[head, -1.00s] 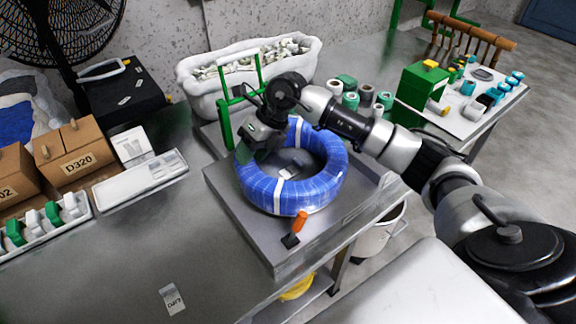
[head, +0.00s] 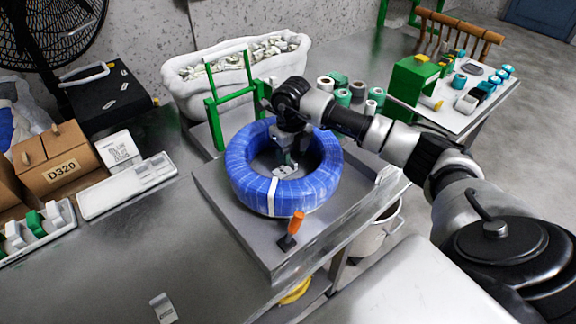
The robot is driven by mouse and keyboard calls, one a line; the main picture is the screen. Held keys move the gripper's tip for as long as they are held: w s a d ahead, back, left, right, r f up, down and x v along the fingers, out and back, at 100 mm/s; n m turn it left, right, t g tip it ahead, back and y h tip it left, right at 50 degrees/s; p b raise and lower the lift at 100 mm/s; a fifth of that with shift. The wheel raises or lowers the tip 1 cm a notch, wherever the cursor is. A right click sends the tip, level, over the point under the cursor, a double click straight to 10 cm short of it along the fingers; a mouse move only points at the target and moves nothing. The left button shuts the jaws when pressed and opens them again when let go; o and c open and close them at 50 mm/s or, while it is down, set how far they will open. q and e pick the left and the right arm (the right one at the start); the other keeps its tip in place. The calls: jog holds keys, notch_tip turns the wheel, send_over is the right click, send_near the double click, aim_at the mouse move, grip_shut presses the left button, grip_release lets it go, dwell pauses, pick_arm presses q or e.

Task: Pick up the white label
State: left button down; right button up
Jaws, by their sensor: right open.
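A blue cable coil (head: 246,188) with white bands lies on the raised metal platform (head: 238,236). A small white label (head: 285,172) lies inside the ring of the coil, partly hidden by my gripper. My right gripper (head: 288,160) points down into the coil's opening, over the label there. It is open; I cannot tell whether it touches the label. My left gripper is out of view.
An orange-handled tool (head: 293,230) stands at the platform's front. A green frame (head: 214,118) rises behind the coil. A white bin (head: 190,98) of scraps stands at the back. A cardboard box (head: 60,160) and white trays are at left. The table's front left is mostly clear.

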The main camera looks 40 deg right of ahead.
jog(key=shift+f, duration=1.3)
grip_shut()
jog(key=shift+r, duration=0.1)
